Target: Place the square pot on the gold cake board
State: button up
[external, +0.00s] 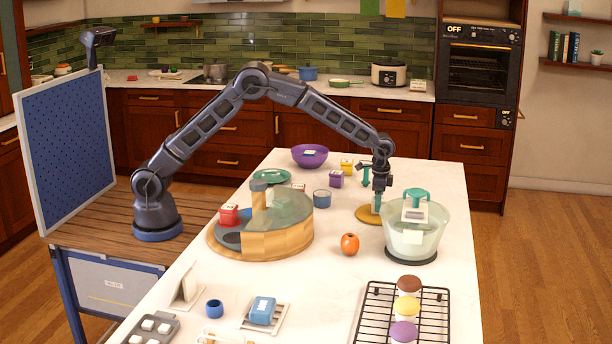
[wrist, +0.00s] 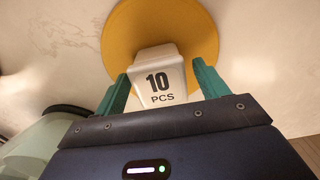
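The gold cake board (external: 366,214) lies flat on the white counter. In the wrist view the board (wrist: 118,38) is a round yellow disc. A white square pot (wrist: 160,78) marked "10 PCS" shows against the board's near part, between my fingers. My gripper (wrist: 162,82) has its teal fingers on either side of the pot, with narrow gaps beside it, so it looks open. In the external view my gripper (external: 372,190) points down over the board, and the pot there is mostly hidden by the fingers. I cannot see the pot's underside.
A clear bowl with a teal-topped device (external: 414,238) stands close on the right of the board. An orange fruit (external: 349,244) lies in front.

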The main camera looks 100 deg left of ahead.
notch_tip(320, 180, up, 11)
jog(key=s+d+r+t, duration=0.1)
jog(key=s+d+r, duration=0.5)
jog(key=s+r, duration=0.55)
jog(key=s+d+r+t, duration=0.1)
jog(key=s+d+r, duration=0.55)
jog(key=s, duration=0.85)
jog(key=s+d+f+t, duration=0.1)
jog(key=s, duration=0.9)
jog(key=s+d+f, duration=0.2)
jog(key=s, duration=0.9)
jog(key=s+d+f+t, duration=0.1)
jog(key=s+d, duration=0.1)
jog(key=s, duration=0.8)
jog(key=shift+s+d+f+t, duration=0.25)
jog(key=shift+s+f+t, duration=0.05)
